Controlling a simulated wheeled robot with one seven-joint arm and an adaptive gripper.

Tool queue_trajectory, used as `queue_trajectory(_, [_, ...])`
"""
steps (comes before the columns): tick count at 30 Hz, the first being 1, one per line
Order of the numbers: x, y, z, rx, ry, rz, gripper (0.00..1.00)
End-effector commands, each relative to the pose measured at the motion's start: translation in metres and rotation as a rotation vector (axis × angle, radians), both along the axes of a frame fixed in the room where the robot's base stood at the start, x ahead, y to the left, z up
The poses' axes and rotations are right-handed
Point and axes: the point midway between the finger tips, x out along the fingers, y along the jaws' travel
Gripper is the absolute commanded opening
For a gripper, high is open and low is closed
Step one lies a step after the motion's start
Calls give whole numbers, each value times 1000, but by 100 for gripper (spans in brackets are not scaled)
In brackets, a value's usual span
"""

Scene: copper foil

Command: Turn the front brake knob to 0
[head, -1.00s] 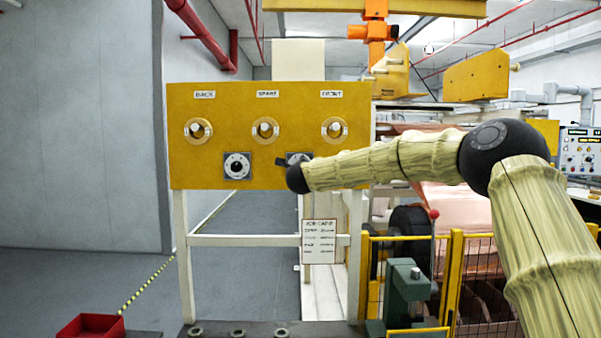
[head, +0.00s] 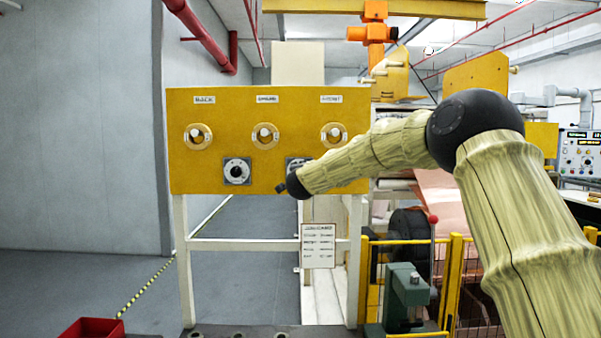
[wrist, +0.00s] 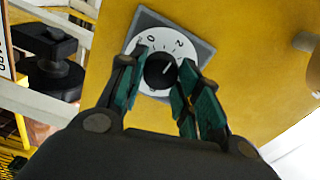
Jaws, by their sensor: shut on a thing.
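A yellow panel (head: 220,110) carries two lower dials on square grey plates. The right dial's plate (head: 293,163) is mostly hidden behind my wrist in the head view. In the wrist view its white face (wrist: 187,49) shows a 0 and a 2 and surrounds a round black knob (wrist: 158,72). A pale mark on the knob points up and slightly right, nearer the 2 than the 0. My gripper (wrist: 164,70) has its green-padded fingers on either side of this knob, shut on it. In the head view my gripper (head: 281,188) is small and dark.
The left dial (head: 237,170) is uncovered. Three round fittings sit above, under labels; the right fitting (head: 333,134) is near my forearm. A job card (head: 318,245) hangs below. A yellow guard fence (head: 455,285) and green machine (head: 405,290) stand lower right.

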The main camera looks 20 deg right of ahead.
Motion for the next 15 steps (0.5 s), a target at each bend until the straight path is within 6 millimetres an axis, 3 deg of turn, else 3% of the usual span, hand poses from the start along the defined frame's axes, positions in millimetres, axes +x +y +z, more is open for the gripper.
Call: queue_trajectory(15, [0,2,-2,-470,140,3,10])
